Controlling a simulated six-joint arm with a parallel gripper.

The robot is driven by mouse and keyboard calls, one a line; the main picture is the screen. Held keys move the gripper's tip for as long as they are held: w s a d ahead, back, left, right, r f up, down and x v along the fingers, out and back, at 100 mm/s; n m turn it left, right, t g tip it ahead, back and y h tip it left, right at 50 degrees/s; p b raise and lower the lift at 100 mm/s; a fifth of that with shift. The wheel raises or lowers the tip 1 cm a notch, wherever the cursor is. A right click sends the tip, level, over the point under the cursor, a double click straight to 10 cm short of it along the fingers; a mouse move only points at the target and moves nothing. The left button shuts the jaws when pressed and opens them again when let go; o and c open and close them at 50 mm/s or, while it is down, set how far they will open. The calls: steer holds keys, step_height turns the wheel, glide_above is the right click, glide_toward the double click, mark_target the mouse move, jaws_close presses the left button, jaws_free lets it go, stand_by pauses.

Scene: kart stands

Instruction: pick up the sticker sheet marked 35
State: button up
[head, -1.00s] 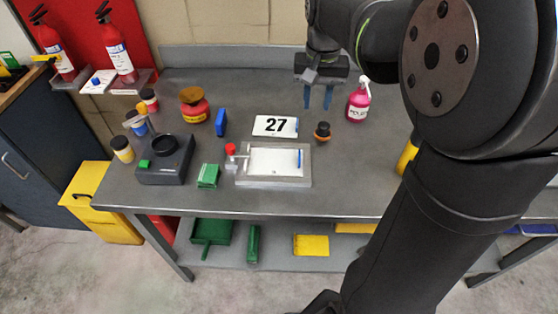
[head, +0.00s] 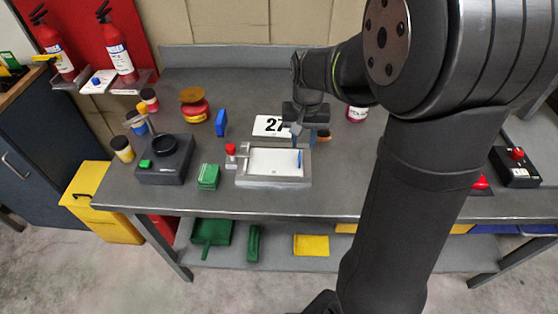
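My gripper (head: 304,140) is over the bench, just above the back right edge of a grey framed tray. No sheet marked 35 can be read in this view. A white sheet or pad (head: 272,161) lies in the grey tray (head: 242,181), with no large number visible on it. A blue strip (head: 299,158) shows at its right side.
Left of the tray stand a red-topped item (head: 231,150), a green block stack (head: 208,175) and a dark box (head: 165,165). A blue block (head: 221,122) and red-yellow pot (head: 194,106) stand behind.

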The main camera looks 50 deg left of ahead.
steer(key=f, duration=0.5)
steer(key=shift+s+a, duration=0.2)
steer(key=shift+s, duration=0.05)
steer(key=shift+r, duration=0.1)
jaws_close()
